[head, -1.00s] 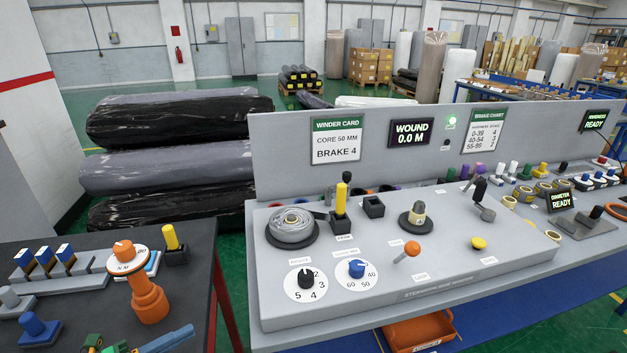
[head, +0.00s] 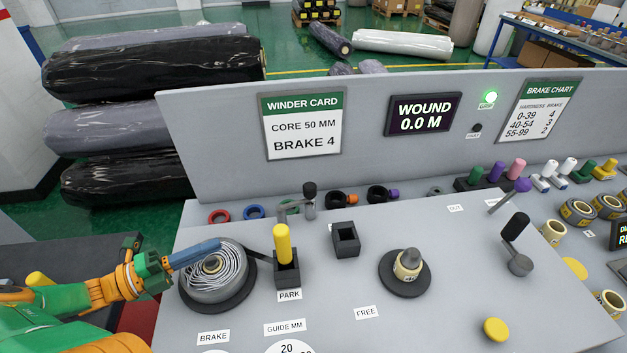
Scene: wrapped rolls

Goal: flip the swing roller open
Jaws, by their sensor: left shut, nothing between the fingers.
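My left gripper (head: 212,246) reaches in from the left, its blue fingers shut and empty. Its tips overlap the grey wound roll (head: 215,290) on a dark disc; contact cannot be told. A grey bent arm with an upright black-topped part (head: 309,200) stands behind the yellow post. A thin arm with a purple knob (head: 524,186) lies at the right, near the OUT label. I cannot tell which of these is the swing roller. A core (head: 408,266) stands on a dark disc near the FREE label. My right gripper is not in view.
The yellow post (head: 282,244) stands in the PARK holder, close right of the wound roll. An empty square holder (head: 345,240) and a black-handled crank (head: 516,240) stand farther right. The upright panel (head: 370,150) closes the back. The panel top between the holders and core is clear.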

